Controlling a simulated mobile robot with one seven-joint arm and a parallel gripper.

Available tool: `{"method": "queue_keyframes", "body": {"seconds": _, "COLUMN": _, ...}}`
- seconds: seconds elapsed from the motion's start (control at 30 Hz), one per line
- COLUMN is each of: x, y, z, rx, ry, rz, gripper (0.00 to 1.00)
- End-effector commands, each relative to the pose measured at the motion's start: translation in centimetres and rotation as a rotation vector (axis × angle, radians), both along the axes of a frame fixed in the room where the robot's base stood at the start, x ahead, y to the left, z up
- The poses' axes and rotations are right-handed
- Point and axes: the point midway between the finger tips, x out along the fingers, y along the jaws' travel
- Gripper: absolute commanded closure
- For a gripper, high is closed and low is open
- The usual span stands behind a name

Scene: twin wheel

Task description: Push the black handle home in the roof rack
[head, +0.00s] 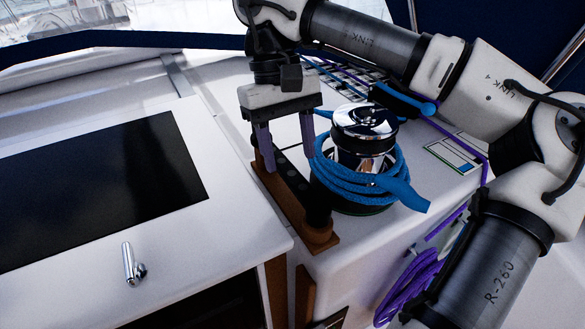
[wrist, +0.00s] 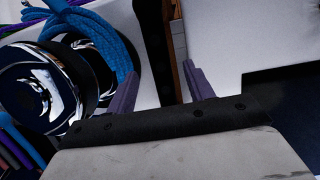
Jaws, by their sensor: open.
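A long black handle (head: 293,182) lies along a narrow brown wooden rack (head: 322,242) on the white deck moulding, left of the chrome winch. Its near end is a round black knob (head: 318,212) by the rack's front end. I cannot tell how deep the handle sits. My gripper (head: 286,142) points down over the rack's far part with its purple fingers apart and nothing seen between them. In the wrist view the open fingers (wrist: 160,90) straddle the line of a black bar (wrist: 149,38) and a brown rack edge (wrist: 175,60). Contact is unclear.
A chrome winch (head: 364,128) wound with blue rope (head: 350,185) stands close right of the rack. Purple rope (head: 410,284) hangs at the lower right. A white panel with a dark screen (head: 95,190) lies left. My arm arches over the right side.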

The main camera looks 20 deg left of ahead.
Motion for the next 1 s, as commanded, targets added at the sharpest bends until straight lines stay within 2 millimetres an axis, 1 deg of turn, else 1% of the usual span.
{"method": "queue_keyframes", "body": {"seconds": 0.03, "x": 0.2, "y": 0.2, "z": 1.1, "rx": -0.002, "ry": -0.004, "rz": -0.003, "gripper": 0.48}}
{"method": "queue_keyframes", "body": {"seconds": 0.13, "x": 0.6, "y": 0.7, "z": 2.9, "rx": -0.002, "ry": -0.004, "rz": -0.003, "gripper": 0.48}}
{"method": "queue_keyframes", "body": {"seconds": 0.2, "x": 1.0, "y": 1.0, "z": 4.9, "rx": -0.002, "ry": -0.005, "rz": -0.002, "gripper": 0.48}}
{"method": "queue_keyframes", "body": {"seconds": 0.3, "x": 1.3, "y": 1.4, "z": 6.6, "rx": 0.0, "ry": 0.0, "rz": 0.0, "gripper": 0.48}}
{"method": "queue_keyframes", "body": {"seconds": 0.33, "x": 1.4, "y": 1.4, "z": 6.9, "rx": 0.0, "ry": 0.002, "rz": 0.002, "gripper": 0.48}}
{"method": "queue_keyframes", "body": {"seconds": 0.43, "x": 1.5, "y": 1.6, "z": 7.6, "rx": 0.001, "ry": 0.001, "rz": 0.002, "gripper": 0.48}}
{"method": "queue_keyframes", "body": {"seconds": 0.57, "x": 1.7, "y": 1.8, "z": 8.0, "rx": 0.001, "ry": 0.001, "rz": 0.002, "gripper": 0.48}}
{"method": "queue_keyframes", "body": {"seconds": 1.0, "x": 1.8, "y": 1.8, "z": 8.0, "rx": 0.001, "ry": 0.001, "rz": 0.001, "gripper": 0.48}}
